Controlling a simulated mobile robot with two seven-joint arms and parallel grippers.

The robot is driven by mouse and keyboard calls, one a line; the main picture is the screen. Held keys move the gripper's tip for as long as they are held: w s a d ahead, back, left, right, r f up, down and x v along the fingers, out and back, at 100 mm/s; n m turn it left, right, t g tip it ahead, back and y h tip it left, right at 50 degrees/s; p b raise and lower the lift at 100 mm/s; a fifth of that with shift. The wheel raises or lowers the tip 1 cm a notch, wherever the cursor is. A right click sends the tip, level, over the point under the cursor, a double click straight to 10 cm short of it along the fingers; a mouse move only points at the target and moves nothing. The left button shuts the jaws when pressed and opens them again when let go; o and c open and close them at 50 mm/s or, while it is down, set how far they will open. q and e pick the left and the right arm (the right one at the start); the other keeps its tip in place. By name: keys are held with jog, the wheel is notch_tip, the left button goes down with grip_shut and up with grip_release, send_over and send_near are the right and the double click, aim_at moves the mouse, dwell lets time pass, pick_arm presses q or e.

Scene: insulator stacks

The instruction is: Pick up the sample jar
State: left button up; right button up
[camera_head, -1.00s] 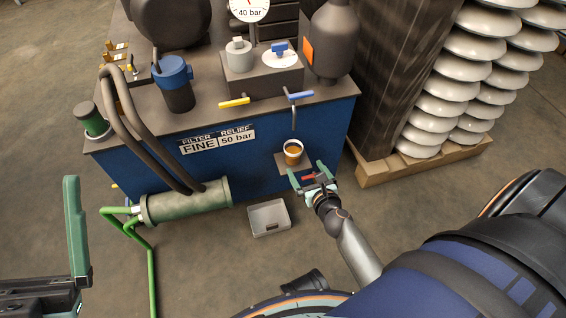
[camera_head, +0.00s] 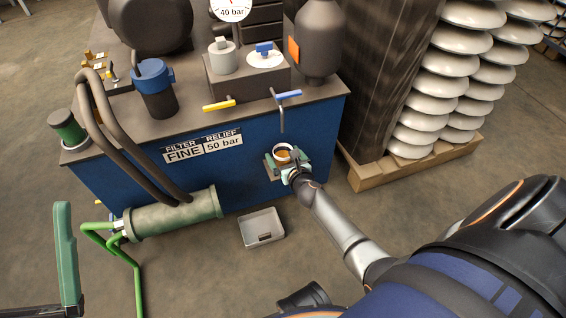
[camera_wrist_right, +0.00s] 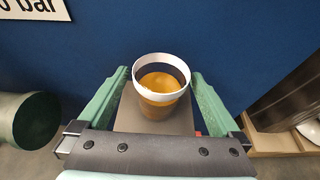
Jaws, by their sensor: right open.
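The sample jar (camera_wrist_right: 161,86) is a clear cup with a white rim and amber liquid. It stands upright on a small grey ledge (camera_wrist_right: 128,119) on the front of the blue cabinet. In the head view the jar (camera_head: 283,153) is partly hidden by my right gripper (camera_head: 286,162). In the wrist view my right gripper (camera_wrist_right: 160,84) is open, with one green finger on each side of the jar. A gap shows between the jar and each finger. A green finger of my left gripper (camera_head: 66,255) shows at the lower left of the head view; its other finger is not visible.
A spout with a blue handle (camera_head: 288,95) hangs above the jar. A grey tray (camera_head: 262,228) lies on the floor below. A green cylinder (camera_head: 175,214) is to the left, and insulator stacks (camera_head: 440,100) on a wooden pallet (camera_head: 400,165) stand to the right.

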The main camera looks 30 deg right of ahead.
jog(key=shift+w+d+f, duration=0.1)
jog(key=shift+w+f, duration=0.05)
jog(key=shift+w, duration=0.25)
jog(key=c, duration=1.5)
